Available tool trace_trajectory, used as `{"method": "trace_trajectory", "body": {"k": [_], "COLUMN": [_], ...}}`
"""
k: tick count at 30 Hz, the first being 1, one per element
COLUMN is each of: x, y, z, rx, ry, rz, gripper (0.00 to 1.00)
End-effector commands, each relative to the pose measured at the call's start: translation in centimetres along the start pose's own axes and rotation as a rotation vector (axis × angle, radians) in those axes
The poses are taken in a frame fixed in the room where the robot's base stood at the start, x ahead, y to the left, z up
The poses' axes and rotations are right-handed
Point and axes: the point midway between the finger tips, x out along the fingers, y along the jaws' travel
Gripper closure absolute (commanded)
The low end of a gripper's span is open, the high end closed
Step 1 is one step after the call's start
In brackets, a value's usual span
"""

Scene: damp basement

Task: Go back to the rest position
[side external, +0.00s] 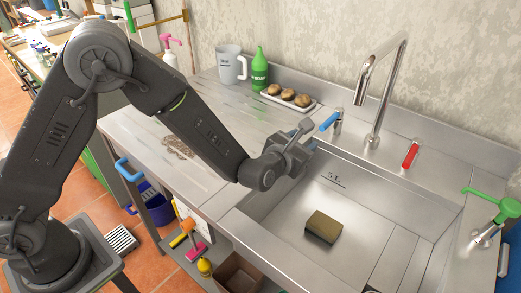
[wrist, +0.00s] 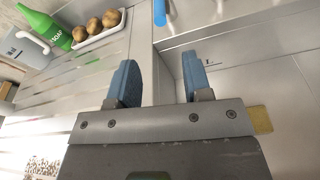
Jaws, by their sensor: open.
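My gripper (side external: 304,133) is held above the left rim of the steel sink (side external: 270,215) in the side view, below and left of the blue tap handle. Its two blue-tipped fingers (wrist: 160,85) are apart with nothing between them in the wrist view. My arm reaches in from the left, over the steel counter (side external: 135,125). A brown-green sponge (side external: 323,227) lies on the sink floor, well below my gripper. Part of the sponge (wrist: 259,119) also shows at the right in the wrist view, partly covered by my gripper body.
Behind my gripper stand a tap (side external: 378,95), a blue handle (side external: 331,121) and a red handle (side external: 410,154). A tray of potatoes (side external: 288,97), green soap bottle (side external: 259,70) and grey jug (side external: 231,65) stand at the back. A green-levered dispenser (side external: 490,215) is at right. The counter's middle is mostly clear.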

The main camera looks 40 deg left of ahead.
Motion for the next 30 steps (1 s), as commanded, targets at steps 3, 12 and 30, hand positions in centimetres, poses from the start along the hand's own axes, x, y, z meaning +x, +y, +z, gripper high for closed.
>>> {"method": "trace_trajectory", "body": {"k": [3,12,30], "x": [-0.3,-5.7,-28.1], "y": [0.7,5.5,16.4], "z": [1.1,7.2,5.9], "rx": [0.065,0.749,2.39], "ry": [0.016,0.11,-0.05], "rz": [-0.018,-0.252,-1.006], "gripper": [0.55,0.55,0.55]}}
